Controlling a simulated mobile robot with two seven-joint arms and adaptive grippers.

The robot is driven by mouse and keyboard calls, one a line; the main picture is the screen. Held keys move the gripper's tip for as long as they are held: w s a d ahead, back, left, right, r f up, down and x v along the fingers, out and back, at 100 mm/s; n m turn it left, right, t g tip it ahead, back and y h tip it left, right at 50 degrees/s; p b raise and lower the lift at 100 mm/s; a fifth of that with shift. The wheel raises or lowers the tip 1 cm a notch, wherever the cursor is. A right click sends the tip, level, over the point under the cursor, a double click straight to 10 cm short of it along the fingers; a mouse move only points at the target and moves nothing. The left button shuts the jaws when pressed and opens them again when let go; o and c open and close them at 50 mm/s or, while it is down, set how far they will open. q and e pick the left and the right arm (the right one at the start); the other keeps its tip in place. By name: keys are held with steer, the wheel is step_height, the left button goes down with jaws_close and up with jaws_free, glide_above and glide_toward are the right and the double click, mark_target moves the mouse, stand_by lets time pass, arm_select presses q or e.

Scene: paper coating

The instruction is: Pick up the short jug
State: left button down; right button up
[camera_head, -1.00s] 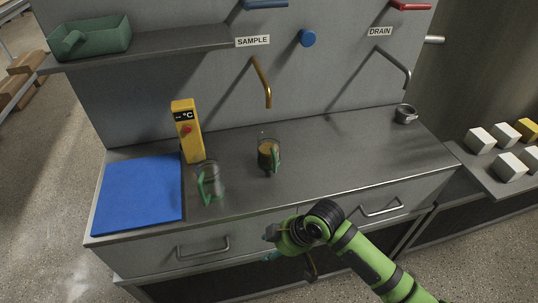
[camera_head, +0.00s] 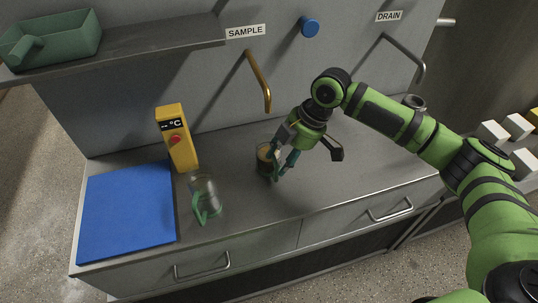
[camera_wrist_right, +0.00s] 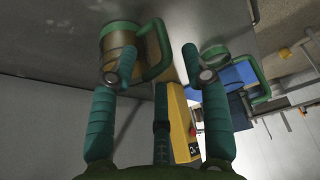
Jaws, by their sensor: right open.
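A jug holding a tan liquid (camera_head: 264,153), with a green handle, stands upright on the steel counter. In the right wrist view the jug (camera_wrist_right: 112,42) is at upper left, with its handle reaching between the fingertips. A clear, empty-looking jug (camera_head: 207,188) with a green handle stands to its left, nearer the front edge; I cannot tell for sure which is shorter. My right gripper (camera_head: 284,151) is open at the tan-filled jug's handle side; the gripper (camera_wrist_right: 158,66) has its fingers spread around the handle. Contact cannot be told. My left gripper is not in view.
A blue mat (camera_head: 128,212) and a yellow temperature device (camera_head: 178,140) are on the left of the counter (camera_head: 330,180). A bent brass tap (camera_head: 259,80) hangs behind the tan-filled jug. A grey drain pipe (camera_head: 408,53) is at right. A shelf with a green tray (camera_head: 48,45) is upper left.

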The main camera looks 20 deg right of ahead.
mark_target(277, 169)
steer(key=x, duration=0.4)
steer(key=shift+s+d+p, duration=0.1)
steer(key=shift+s+p, duration=0.15)
steer(key=shift+p, duration=0.15)
steer(key=shift+w+f, duration=0.1)
steer(key=shift+f, duration=0.35)
jaws_close()
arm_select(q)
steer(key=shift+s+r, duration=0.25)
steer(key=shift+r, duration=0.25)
